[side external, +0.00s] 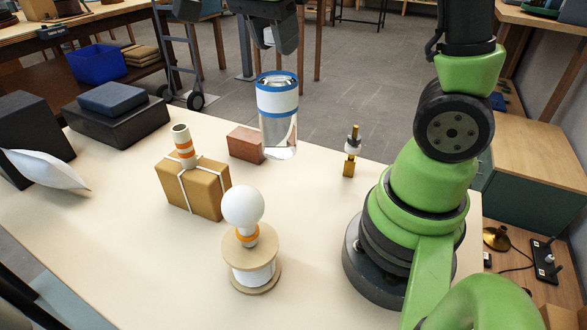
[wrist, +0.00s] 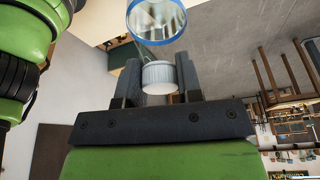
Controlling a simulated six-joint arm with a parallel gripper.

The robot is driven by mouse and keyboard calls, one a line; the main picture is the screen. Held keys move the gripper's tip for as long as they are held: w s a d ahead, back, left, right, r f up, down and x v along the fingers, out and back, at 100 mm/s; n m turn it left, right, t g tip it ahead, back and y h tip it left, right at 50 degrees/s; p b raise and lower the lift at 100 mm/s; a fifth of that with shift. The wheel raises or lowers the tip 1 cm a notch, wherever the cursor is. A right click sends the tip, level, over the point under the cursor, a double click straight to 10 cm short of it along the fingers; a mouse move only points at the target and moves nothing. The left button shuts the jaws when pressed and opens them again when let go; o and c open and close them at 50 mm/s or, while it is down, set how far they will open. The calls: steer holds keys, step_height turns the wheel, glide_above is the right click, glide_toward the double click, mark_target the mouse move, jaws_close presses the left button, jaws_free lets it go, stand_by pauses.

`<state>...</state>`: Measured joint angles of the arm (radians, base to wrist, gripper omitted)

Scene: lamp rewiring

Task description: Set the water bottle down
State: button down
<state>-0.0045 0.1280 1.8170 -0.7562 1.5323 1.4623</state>
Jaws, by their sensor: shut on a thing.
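The water bottle (side external: 279,128) is clear, with a white band edged in blue. It hangs nearly upright in the side external view, in front of the table's far edge in the picture. My gripper (side external: 269,42) is above it, with the white cap between its fingers. In the wrist view, the fingers of my gripper (wrist: 160,78) stand on both sides of the ribbed white cap (wrist: 160,83). The bottle's blue-edged band (wrist: 157,38) shows beyond it. The bottle's base looks clear of the tabletop (side external: 120,245), but its exact height is hard to tell.
A reddish-brown block (side external: 244,144) lies just left of the bottle. A brass lamp socket (side external: 349,160) stands to its right. A strapped cardboard box (side external: 190,190) carries an orange-striped tube (side external: 183,147). A white bulb (side external: 243,206) tops a wooden spool (side external: 250,262) in front. The table's front left is bare.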

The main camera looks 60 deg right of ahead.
mark_target(294, 109)
steer(key=m, duration=0.2)
steer(key=s+f+m+g, duration=0.1)
steer(key=s+d+m, duration=0.1)
steer(key=m, duration=0.1)
steer(key=shift+d+f+m+g+y, duration=0.1)
steer(key=shift+f+m+g+y, duration=0.05)
steer(key=shift+m+g+y, duration=0.2)
steer(key=shift+s+f+m, duration=0.1)
steer(key=shift+f+m, duration=0.15)
steer(key=shift+f, duration=0.05)
step_height(294, 109, down, 10)
steer(key=shift+r, duration=0.25)
steer(key=shift+f, duration=0.15)
steer(key=c, duration=0.8)
jaws_free()
